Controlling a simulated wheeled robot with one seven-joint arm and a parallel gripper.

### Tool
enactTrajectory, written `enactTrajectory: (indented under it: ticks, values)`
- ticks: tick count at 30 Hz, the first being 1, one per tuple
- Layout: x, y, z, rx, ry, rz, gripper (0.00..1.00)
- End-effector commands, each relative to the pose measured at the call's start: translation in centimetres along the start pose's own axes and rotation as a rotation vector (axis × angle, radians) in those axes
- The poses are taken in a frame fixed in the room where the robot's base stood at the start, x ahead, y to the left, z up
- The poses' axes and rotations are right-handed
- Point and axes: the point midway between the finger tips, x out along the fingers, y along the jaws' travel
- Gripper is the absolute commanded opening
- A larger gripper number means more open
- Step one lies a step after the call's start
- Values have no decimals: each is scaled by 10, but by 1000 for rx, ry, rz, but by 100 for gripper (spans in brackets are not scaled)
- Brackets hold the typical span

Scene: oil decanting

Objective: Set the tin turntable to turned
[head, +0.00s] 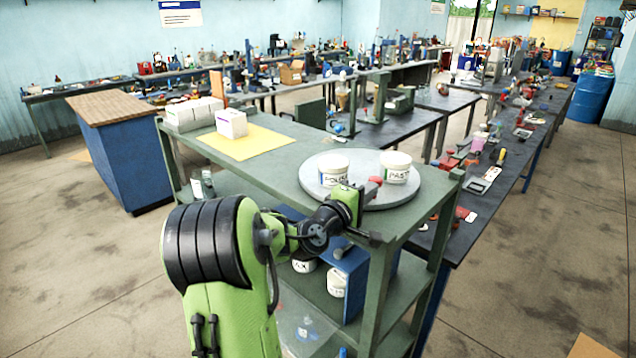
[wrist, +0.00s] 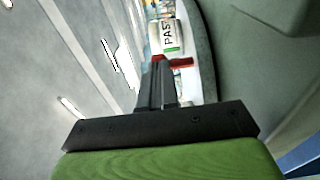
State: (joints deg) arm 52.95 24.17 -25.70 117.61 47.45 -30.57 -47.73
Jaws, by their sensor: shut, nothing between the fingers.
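The tin turntable (head: 322,170) is a round grey disc on the green shelf unit's top. It carries two white tins, one labelled like "POLISH" (head: 333,168) on the left and one like "PASTE" (head: 396,167) on the right. A small red knob (head: 376,181) is at the disc's near side, in front of and between the tins. My gripper (wrist: 158,62) is shut and empty, with its fingertips close beside the red knob (wrist: 182,62) in the wrist view. I cannot tell whether they touch. The turntable's rim (wrist: 204,60) shows to the right there.
Small white boxes (head: 232,123) and a yellow sheet (head: 243,144) lie on the left of the green shelf top (head: 275,160). A blue box-like holder (head: 352,262) and tins are on the shelf below. A cluttered dark bench (head: 480,180) stands to the right.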

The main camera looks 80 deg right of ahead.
Motion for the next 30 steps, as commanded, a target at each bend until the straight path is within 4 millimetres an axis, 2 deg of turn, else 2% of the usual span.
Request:
enactTrajectory:
  ticks: [12,30]
  values:
    - [14,0,16,-1,-1,0,0]
    - [18,0,20,0,-1,0,0]
